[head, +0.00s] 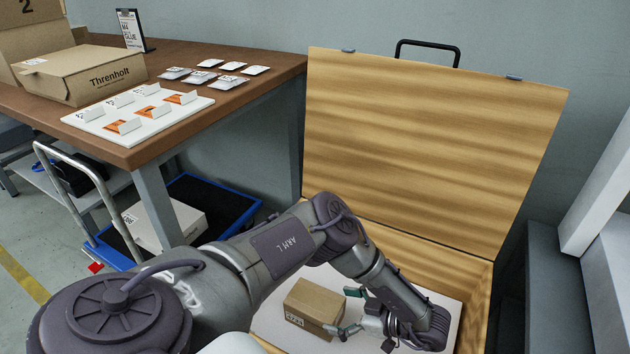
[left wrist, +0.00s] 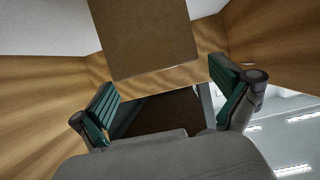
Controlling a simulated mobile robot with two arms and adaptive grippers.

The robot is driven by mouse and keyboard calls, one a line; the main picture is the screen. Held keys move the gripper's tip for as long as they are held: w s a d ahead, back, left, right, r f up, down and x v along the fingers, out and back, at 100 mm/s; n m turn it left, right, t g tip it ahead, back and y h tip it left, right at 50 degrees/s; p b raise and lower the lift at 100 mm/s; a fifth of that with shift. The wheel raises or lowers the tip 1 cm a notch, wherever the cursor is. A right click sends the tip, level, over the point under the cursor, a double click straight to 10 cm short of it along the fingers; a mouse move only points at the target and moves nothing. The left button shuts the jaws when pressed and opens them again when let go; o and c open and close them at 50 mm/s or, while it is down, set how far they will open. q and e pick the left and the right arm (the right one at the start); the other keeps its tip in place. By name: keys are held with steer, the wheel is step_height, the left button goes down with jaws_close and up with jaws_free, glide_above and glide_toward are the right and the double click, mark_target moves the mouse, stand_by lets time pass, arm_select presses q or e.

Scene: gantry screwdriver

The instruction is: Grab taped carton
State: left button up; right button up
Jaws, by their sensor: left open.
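A small brown carton (head: 314,304) with a white label on its front sits on the light floor of an open wooden case. I cannot make out tape on it. My left gripper (head: 345,312) is inside the case at the carton's right side, its fingers open. In the left wrist view the carton (left wrist: 146,38) shows at the top, in front of and between the spread green-padded fingers (left wrist: 165,78). I see no grip on it. Part of the case floor is hidden behind my left arm. My right gripper is not in view.
The wooden case's raised lid (head: 425,150) stands behind the carton, and its side wall (head: 476,305) is close to my left gripper. A brown table (head: 240,88) at left holds a Threnholt box (head: 85,75) and a white board (head: 170,118). A blue trolley (head: 225,205) carries a pale box (head: 187,220).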

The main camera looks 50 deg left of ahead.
mark_target(323, 304)
arm_select(q)
steer(key=b+x, duration=0.2)
steer(key=x, duration=0.3)
steer(key=shift+a, duration=0.4)
steer(key=shift+c, duration=0.2)
steer(key=c, duration=1.2)
steer(key=shift+c, duration=0.2)
